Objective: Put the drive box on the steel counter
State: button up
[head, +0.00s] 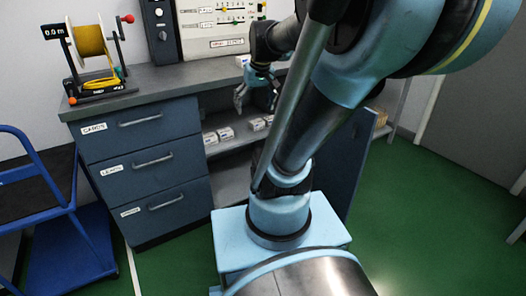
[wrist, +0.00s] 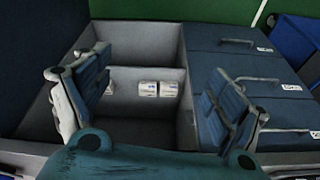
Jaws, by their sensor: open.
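Several small white boxes with printed labels sit on the upper shelf of the open cabinet bay; one pair (head: 218,135) is at the left and another pair (head: 262,122) further right. I cannot tell which one is the drive box. In the wrist view two white boxes (wrist: 158,89) lie side by side in the bay between the fingers, and a third is partly hidden by the left finger. The steel counter (head: 165,84) is the grey top above the drawers. My gripper (head: 257,98) is open and empty, in front of the bay and apart from the boxes.
Labelled blue drawers (head: 145,165) stand left of the bay. An open blue door (head: 352,160) is at its right, partly behind my arm. A yellow cable reel (head: 90,50) stands on the counter's left end. A blue cart (head: 60,220) is at far left.

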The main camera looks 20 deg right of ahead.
jog(key=s+f+m+g, duration=0.1)
jog(key=s+f, duration=1)
jog(key=s, duration=0.1)
jog(key=shift+s+f+h, duration=0.25)
jog(key=shift+h, duration=0.15)
jog(key=shift+d, duration=0.1)
